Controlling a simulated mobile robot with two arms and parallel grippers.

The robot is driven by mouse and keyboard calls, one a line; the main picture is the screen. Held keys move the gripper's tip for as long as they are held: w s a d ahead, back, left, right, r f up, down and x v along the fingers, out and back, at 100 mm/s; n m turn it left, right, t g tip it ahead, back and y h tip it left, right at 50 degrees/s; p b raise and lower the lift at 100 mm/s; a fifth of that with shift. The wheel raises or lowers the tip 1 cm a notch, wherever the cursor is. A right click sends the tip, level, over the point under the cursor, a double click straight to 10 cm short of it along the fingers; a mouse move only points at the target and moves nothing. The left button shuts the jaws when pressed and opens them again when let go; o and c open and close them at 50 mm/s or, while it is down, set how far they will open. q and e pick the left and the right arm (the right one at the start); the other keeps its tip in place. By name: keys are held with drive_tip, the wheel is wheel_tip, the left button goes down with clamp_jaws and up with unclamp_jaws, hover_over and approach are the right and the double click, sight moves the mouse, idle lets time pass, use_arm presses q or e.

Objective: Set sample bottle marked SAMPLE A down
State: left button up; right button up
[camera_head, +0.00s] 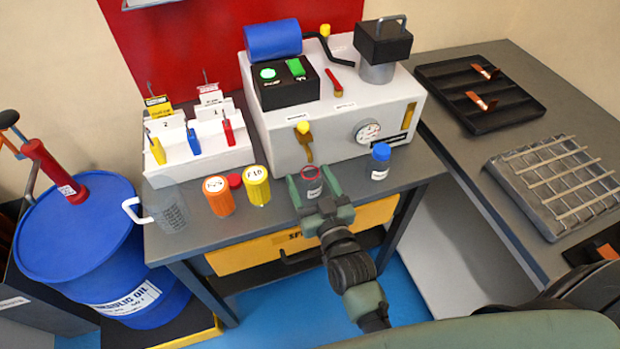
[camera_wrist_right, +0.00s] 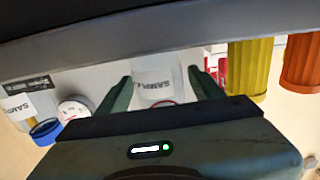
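The clear sample bottle (camera_head: 312,186) with a red ring at its top stands upright between the fingers of my right gripper (camera_head: 312,188), near the bench's front edge. In the right wrist view the bottle (camera_wrist_right: 156,72) shows a white label reading "SAMPL"; the rest of the label is hidden. The fingers of my right gripper (camera_wrist_right: 160,85) flank the bottle closely and seem shut on it. The bottle's base is partly hidden, so I cannot tell whether it touches the bench (camera_head: 270,208). My left gripper is not in view.
An orange container (camera_head: 218,198), a yellow container (camera_head: 257,187) and a red cap (camera_head: 235,180) are left of the bottle. A blue-capped bottle (camera_head: 380,163) stands to the right. The white machine (camera_head: 335,135) is behind. A clear beaker (camera_head: 168,210) stands far left.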

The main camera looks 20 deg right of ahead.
drive_tip(key=shift+r, duration=0.2)
drive_tip(key=s+b, duration=0.1)
drive_tip(key=s, duration=1.1)
drive_tip(key=shift+d, duration=0.15)
drive_tip(key=s+a+f+n+g+y, duration=0.1)
drive_tip(key=s+f+g, duration=0.2)
drive_tip(key=f, duration=0.8)
drive_tip(key=s+a+f+g, duration=0.1)
drive_tip(key=s+f+g, duration=0.2)
drive_tip(key=f, duration=0.8)
drive_tip(key=s+a+f+n+g+y, duration=0.1)
drive_tip(key=s+f+g, duration=0.15)
drive_tip(key=f, duration=0.85)
drive_tip(key=s+d+f+g+h, duration=0.1)
drive_tip(key=s+d+f+g, duration=0.3)
drive_tip(key=s+f, duration=0.5)
drive_tip(key=s+d+f+g+h, duration=0.1)
drive_tip(key=s+d+f+g, duration=0.3)
drive_tip(key=s, duration=0.9)
drive_tip(key=d+f, duration=0.3)
drive_tip(key=f, duration=0.2)
drive_tip(key=shift+s+d+f+h, duration=0.15)
drive_tip(key=shift+s+f+h, duration=0.15)
drive_tip(key=shift+s+f, duration=0.1)
